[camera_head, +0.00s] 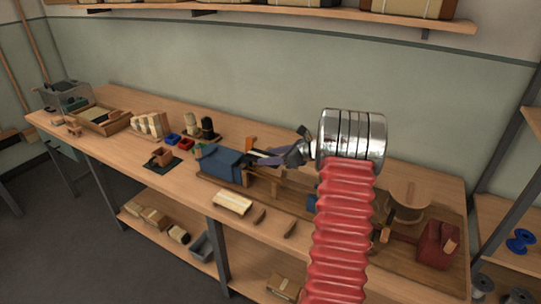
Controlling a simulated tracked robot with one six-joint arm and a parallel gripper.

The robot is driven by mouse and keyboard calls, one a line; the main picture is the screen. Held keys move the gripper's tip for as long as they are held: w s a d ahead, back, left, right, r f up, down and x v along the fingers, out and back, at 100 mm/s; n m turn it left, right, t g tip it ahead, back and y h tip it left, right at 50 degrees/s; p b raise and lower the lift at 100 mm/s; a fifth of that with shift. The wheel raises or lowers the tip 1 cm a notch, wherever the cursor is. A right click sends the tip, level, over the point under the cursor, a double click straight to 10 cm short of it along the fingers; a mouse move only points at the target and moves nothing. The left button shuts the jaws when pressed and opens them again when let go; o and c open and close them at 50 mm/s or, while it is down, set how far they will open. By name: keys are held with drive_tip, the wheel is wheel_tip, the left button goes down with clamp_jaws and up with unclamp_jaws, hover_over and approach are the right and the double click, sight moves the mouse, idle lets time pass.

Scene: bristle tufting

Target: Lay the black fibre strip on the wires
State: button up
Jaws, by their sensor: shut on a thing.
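My gripper (262,158) reaches left from the chrome wrist over the middle of the bench. It is shut on a small dark thing, which looks like the black fibre strip but is mostly hidden by the fingers. A blue block-like fixture (222,164) stands just left of the fingertips. I cannot make out the wires; they are too small or hidden around the fixture. Whether the held thing touches anything below cannot be told.
Upright cream and black bundles (199,126) stand behind the fixture. Red and blue small trays (185,145) lie to its left. A cream block (232,201) lies at the front edge. A wooden drum (408,200) and a red machine (437,244) stand at right. My red arm hides part of the bench.

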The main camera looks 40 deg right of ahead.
drive_tip(key=shift+f, duration=1.45)
drive_tip(key=shift+f, duration=0.15)
drive_tip(key=shift+f, duration=1.05)
drive_tip(key=shift+f, duration=1)
idle(0.9)
drive_tip(key=o, duration=1.1)
drive_tip(key=shift+s, duration=0.1)
drive_tip(key=v, duration=1.3)
drive_tip(key=shift+s+d+r, duration=0.1)
drive_tip(key=shift+s+r, duration=0.05)
drive_tip(key=shift+s, duration=0.1)
